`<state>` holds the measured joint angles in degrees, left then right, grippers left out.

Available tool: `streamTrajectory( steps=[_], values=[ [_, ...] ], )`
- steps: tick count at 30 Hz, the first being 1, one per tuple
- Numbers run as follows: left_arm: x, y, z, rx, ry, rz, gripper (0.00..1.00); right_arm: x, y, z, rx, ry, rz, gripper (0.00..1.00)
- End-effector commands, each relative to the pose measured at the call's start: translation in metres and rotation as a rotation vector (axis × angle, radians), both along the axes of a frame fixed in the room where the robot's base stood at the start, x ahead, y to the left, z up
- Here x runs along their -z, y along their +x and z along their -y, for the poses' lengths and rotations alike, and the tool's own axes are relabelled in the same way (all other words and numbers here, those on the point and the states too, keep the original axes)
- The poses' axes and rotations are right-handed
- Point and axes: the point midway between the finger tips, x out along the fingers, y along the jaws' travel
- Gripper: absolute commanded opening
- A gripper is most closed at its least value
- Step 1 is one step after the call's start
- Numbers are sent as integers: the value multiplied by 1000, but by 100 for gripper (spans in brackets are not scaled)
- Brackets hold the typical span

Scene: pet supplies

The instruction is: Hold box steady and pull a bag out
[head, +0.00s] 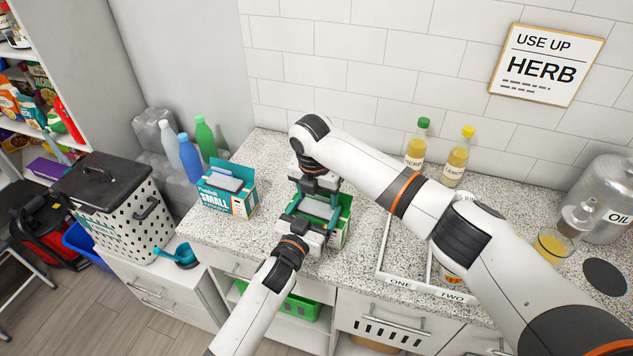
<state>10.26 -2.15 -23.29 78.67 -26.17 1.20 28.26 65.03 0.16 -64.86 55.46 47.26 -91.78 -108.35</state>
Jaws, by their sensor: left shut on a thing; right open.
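A green box (346,218) stands on the speckled counter, mostly hidden behind my two grippers. A grey-blue bag (318,207) shows in its open top. My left gripper (318,232) comes from the front and is shut on the green box's near side. My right gripper (318,190) reaches down from above and behind, over the box opening. It is open; its fingertips are close to the bag, and I cannot tell whether they touch it. Another teal and white box (228,200), marked SMALL, stands open to the left with a grey bag (224,180) at its top.
A white tray (388,266) with sections marked ONE and TWO lies right of the box, partly under my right arm. Two yellow bottles (415,148) stand by the wall. An OIL canister (600,205) is far right. A black-lidded hamper (118,215) stands left.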

Motion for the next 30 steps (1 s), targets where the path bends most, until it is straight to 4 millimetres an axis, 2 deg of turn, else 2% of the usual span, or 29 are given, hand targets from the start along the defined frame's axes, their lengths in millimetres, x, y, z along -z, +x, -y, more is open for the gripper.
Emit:
streamTrajectory(
  steps=[4,13,21,30],
  values=[
    [0,0,0,0,0,1,42,10,1,0,0,-1,0,65],
    [0,0,0,0,0,1,42,12,1,0,0,1,0,65],
    [0,0,0,0,0,1,42,12,1,0,0,1,0,26],
    [1,0,0,-1,0,-1,42,5,2,0,0,2,1,26]
  ],
)
